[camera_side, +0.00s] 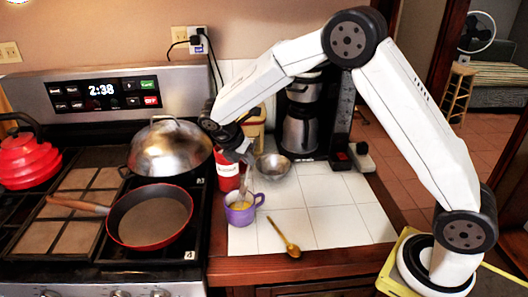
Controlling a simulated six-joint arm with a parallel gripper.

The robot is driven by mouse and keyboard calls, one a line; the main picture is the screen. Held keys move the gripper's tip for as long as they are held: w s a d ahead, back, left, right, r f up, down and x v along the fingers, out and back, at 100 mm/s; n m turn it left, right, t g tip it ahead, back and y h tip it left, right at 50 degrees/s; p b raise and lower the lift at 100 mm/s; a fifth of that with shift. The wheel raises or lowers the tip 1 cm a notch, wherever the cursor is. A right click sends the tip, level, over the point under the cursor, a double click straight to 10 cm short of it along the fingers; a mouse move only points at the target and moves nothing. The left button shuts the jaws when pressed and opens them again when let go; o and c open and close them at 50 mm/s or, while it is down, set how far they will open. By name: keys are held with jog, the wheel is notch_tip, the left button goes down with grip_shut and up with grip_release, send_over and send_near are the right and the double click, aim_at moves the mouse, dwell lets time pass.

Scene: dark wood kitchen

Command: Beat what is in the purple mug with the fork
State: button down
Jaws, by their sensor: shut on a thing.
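The purple mug (240,215) stands upright on the white tiled counter, near its front left corner by the stove. Something yellow (241,205) shows inside it. My gripper (243,160) is above the mug, pointing down, and is shut on the fork (247,185). The fork is a thin, pale shape running down toward the mug's opening. Its tines are hidden or too small to make out, so I cannot tell how deep they reach.
A wooden spoon (284,238) lies right of the mug. A metal bowl (273,166) and a red canister (228,172) stand behind it, with a coffee maker (301,125) farther back. A red pan (150,217) is on the stove at left. The right-hand tiles are clear.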

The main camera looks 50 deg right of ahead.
jog(key=shift+r, duration=2.75)
notch_tip(320, 180, up, 4)
jog(key=shift+d, duration=0.1)
